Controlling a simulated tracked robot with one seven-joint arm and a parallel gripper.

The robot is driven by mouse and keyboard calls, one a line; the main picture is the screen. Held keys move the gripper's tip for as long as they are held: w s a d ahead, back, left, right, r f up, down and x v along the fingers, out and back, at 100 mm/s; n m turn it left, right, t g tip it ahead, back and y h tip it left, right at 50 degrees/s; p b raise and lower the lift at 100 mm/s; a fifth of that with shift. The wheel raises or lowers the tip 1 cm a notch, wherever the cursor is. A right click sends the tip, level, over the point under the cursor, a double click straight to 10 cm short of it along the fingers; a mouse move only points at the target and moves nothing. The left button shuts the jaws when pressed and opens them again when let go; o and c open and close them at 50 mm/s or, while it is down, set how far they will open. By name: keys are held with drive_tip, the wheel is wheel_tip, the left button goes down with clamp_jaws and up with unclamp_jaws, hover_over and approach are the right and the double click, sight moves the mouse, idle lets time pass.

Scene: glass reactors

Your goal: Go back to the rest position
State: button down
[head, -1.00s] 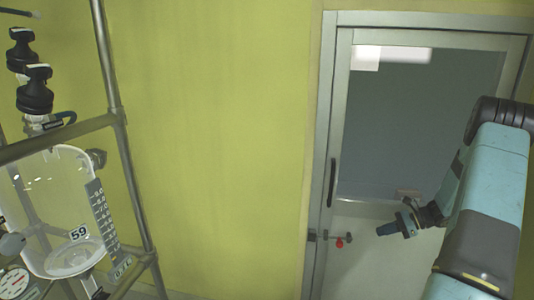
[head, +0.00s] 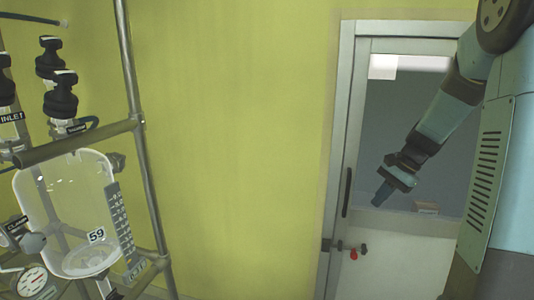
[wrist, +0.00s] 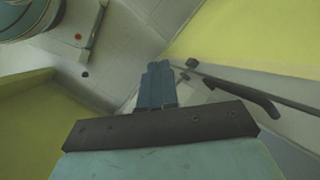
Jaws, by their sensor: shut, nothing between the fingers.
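My gripper (head: 382,194) is in the right half of the head view, in front of the door (head: 400,262). It hangs below my bent arm and points down and to the left. In the wrist view my gripper (wrist: 157,68) shows its two blue fingers together, with nothing between them. It touches nothing that I can see.
A glass reactor vessel (head: 68,210) marked 59 stands in a metal pipe frame (head: 130,75) at the left, with black valve knobs (head: 60,95) above it. A dark door handle (head: 347,192) is left of my gripper. The yellow wall (head: 230,150) between is clear.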

drive_tip(key=s+a+r+n+t+h, duration=0.1)
drive_tip(key=s+a+r+n, duration=0.2)
drive_tip(key=s, duration=0.4)
drive_tip(key=s+a+r+n+t+h, duration=0.2)
drive_tip(key=s+r+n, duration=0.2)
drive_tip(key=s, duration=0.4)
drive_tip(key=s+a+r+n+t+h, duration=0.2)
drive_tip(key=s+r, duration=0.3)
drive_tip(key=s, duration=0.3)
drive_tip(key=shift+a+r+n, duration=0.15)
drive_tip(key=shift+a+n, duration=0.55)
drive_tip(key=shift+a, duration=0.15)
drive_tip(key=shift+s, duration=0.1)
